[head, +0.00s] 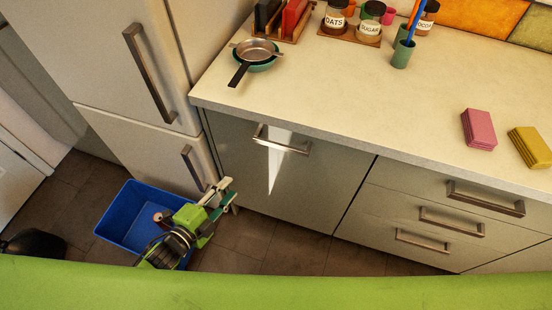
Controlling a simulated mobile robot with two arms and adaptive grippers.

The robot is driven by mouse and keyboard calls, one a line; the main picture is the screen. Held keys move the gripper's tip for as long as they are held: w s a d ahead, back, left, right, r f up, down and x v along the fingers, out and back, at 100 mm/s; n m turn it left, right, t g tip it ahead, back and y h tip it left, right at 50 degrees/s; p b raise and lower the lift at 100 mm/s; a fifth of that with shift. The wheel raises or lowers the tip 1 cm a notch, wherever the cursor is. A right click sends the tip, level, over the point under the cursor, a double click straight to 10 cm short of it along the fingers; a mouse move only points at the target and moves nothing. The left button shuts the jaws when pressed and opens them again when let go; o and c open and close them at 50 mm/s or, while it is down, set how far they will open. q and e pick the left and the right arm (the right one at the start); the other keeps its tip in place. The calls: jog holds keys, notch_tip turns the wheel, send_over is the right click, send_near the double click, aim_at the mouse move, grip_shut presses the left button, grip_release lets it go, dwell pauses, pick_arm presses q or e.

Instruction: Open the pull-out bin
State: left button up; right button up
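The likely pull-out bin front (315,180) is a grey-green cabinet panel under the counter, next to the fridge. It looks flush with the neighbouring fronts. Its metal bar handle (282,141) runs across near the top edge, and a bright patch of light lies around it. My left gripper (234,195) is low, in front of the panel's lower left part and below and left of the handle. Its fingers look apart with nothing between them, and it is clear of the handle. My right gripper is not in view.
A blue crate (117,218) stands on the floor beneath my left arm. The fridge (110,70) is at left, with two handles. Drawers (400,213) are at right. The counter (330,88) holds a pan (255,50), jars and sponges. Some floor in front is clear.

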aim_at(279, 148)
pick_arm(q)
jog(key=s+d+r+m+h+b, duration=0.1)
jog(key=d+r+m+h+b, duration=0.2)
jog(key=d+r+m+h, duration=0.5)
jog(key=w+d+y, duration=0.1)
jog(key=w+d, duration=0.1)
jog(key=w, duration=0.1)
jog(key=w+d+r+n+y+p, duration=0.1)
jog(key=w+d, duration=0.1)
jog(key=w, duration=0.1)
jog(key=w+d+r+y, duration=0.1)
jog(key=w+d, duration=0.1)
jog(key=w, duration=0.1)
jog(key=shift+d+n+t+p, duration=0.15)
jog(key=shift+n+t+p, duration=0.15)
jog(key=shift+n+t, duration=0.1)
jog(key=shift+x, duration=0.8)
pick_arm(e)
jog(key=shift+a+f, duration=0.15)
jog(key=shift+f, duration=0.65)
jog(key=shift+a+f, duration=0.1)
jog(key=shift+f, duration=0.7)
pick_arm(q)
jog(key=shift+c, duration=0.3)
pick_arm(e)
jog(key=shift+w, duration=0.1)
pick_arm(q)
grip_shut()
